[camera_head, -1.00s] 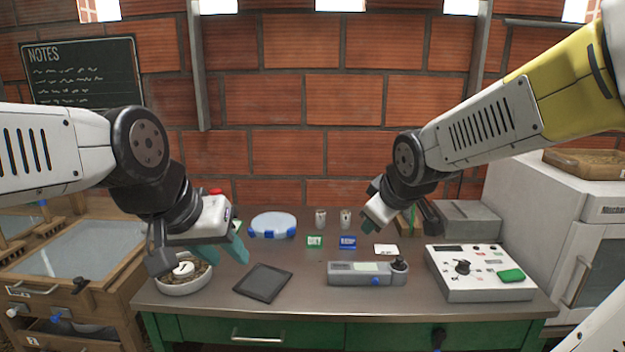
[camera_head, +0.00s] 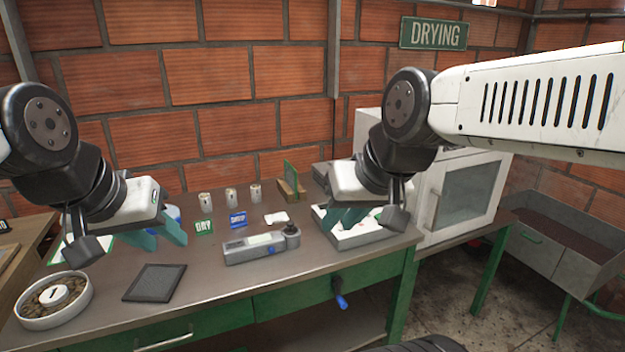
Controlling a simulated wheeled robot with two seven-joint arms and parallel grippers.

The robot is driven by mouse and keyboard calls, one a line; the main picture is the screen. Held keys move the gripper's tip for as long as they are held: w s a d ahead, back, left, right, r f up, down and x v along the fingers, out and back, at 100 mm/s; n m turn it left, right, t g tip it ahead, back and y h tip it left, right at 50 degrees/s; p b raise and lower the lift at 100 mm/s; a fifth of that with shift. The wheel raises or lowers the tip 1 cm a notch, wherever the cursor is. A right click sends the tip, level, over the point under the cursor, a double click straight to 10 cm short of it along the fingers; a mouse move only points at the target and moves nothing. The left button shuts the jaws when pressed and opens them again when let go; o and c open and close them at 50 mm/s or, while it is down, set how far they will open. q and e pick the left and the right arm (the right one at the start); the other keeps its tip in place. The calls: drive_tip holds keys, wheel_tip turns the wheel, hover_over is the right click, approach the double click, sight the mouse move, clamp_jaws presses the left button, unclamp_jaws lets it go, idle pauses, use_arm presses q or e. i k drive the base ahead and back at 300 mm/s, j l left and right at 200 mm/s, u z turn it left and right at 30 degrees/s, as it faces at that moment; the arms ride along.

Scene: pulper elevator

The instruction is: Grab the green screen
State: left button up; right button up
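A thin upright green screen (camera_head: 291,176) stands in a wooden block (camera_head: 291,193) at the back of the metal workbench, near the brick wall. My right gripper (camera_head: 345,217) is to the right of the screen and nearer to me, over the white control box (camera_head: 362,236); its teal fingers look apart, with nothing between them. My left gripper (camera_head: 160,237) is well left of the screen, over the left part of the bench. Its teal fingers also look apart and empty. Neither gripper touches the screen.
The bench (camera_head: 225,292) holds a dark tablet-like pad (camera_head: 155,283), a bowl (camera_head: 53,312), a grey meter (camera_head: 255,247), small green (camera_head: 204,228) and blue (camera_head: 238,220) signs and several cans (camera_head: 231,196). A white oven-like cabinet (camera_head: 425,205) stands at right. The bench's front middle is clear.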

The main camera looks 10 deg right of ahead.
sight(290, 173)
drive_tip(key=z, duration=0.25)
drive_tip(key=i+l+u, duration=0.2)
drive_tip(key=u, duration=0.15)
drive_tip(key=i+l+u, duration=0.55)
drive_tip(key=l+u, duration=0.2)
